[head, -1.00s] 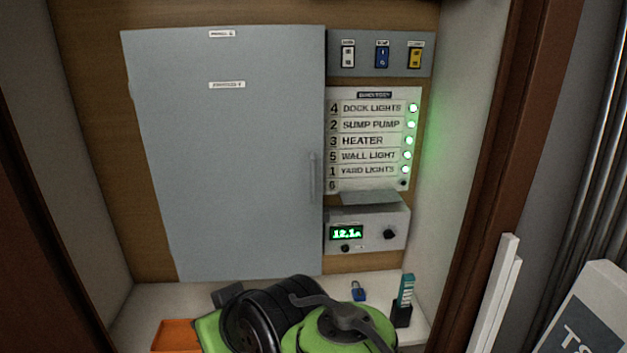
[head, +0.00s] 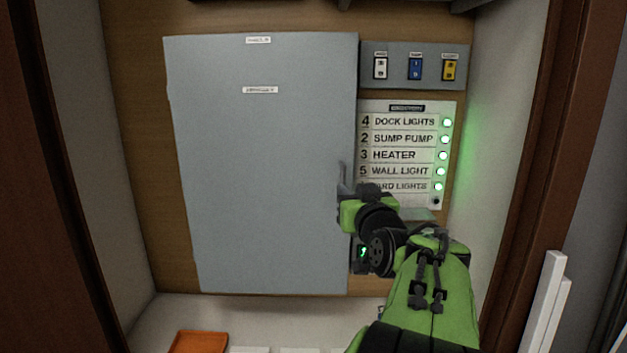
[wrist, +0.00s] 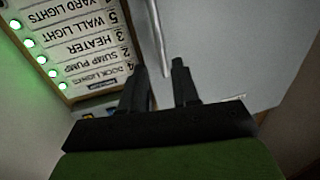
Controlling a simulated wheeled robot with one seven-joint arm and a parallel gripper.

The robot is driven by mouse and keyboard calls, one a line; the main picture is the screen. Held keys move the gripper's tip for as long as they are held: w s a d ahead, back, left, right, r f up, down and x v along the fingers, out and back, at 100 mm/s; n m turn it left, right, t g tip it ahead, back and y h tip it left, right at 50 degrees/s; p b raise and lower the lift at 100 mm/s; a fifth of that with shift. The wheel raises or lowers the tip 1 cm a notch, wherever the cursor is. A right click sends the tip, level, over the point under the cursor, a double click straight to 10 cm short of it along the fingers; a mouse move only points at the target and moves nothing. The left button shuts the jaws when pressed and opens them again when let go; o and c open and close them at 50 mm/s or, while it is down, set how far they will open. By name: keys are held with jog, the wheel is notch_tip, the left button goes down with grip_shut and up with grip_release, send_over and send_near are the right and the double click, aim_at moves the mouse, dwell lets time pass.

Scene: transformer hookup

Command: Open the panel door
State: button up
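The panel door (head: 265,170) is a flat grey rectangle on the wooden back wall, and it appears closed. Its slim vertical handle (head: 342,175) is near the right edge, its lower part hidden by my gripper (head: 352,192). In the wrist view the handle (wrist: 157,35) runs down between the two dark fingers of my gripper (wrist: 162,80). The fingers stand apart, one on each side of the bar's line. I cannot tell how deep the bar lies between them; no contact is visible. The door's grey face (wrist: 230,45) fills the right of the wrist view.
A labelled circuit directory (head: 405,150) with green lights and a switch strip (head: 414,66) are right of the door. My arm mostly hides the metered box below. An orange item (head: 198,342) lies on the shelf. Side walls and a brown frame (head: 530,170) bound the recess.

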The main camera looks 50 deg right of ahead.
jog(key=x, duration=0.6)
jog(key=shift+w+d+p, duration=0.1)
jog(key=shift+w+p, duration=0.25)
jog(key=shift+w, duration=0.1)
grip_shut()
